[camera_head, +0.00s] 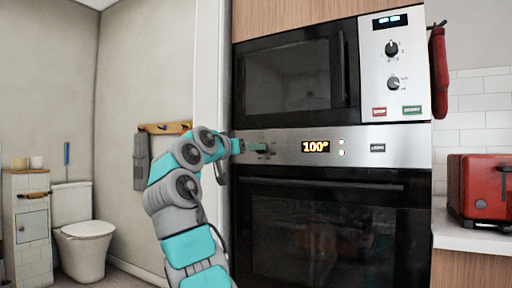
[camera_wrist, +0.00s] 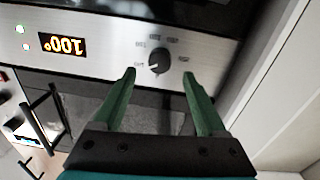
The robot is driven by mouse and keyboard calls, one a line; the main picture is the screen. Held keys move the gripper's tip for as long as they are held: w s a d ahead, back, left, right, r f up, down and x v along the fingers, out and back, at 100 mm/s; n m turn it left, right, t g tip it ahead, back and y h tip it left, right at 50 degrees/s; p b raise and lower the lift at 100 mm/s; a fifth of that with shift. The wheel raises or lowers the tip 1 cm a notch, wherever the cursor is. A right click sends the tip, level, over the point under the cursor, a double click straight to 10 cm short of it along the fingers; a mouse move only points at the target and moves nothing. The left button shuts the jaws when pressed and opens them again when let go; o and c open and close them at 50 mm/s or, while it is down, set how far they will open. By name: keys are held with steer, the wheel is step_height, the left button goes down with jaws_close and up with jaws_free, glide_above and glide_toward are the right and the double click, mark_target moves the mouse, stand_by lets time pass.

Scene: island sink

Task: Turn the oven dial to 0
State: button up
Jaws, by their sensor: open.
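The oven dial (camera_wrist: 159,62) is a small black knob on the silver control panel, with printed marks around it, in the wrist view. The oven display (camera_head: 315,147) reads 100° in yellow; it also shows upside down in the wrist view (camera_wrist: 64,45). My gripper (camera_wrist: 159,74) is open, its two green fingers apart, one on each side below the dial in the wrist picture. I cannot tell whether either finger touches the dial. In the head view my gripper (camera_head: 257,147) is at the panel's left part and largely hides the dial.
A black microwave (camera_head: 295,75) with its own knobs is above the panel. The oven door handle (camera_head: 320,186) runs just below it. A red toaster (camera_head: 480,188) stands on the right counter, and a red cloth (camera_head: 438,72) hangs beside the microwave. A wall edge lies close left of the oven.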

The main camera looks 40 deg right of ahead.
steer(key=p+x, duration=0.1)
steer(key=x, duration=0.3)
steer(key=shift+c, duration=0.4)
jaws_close()
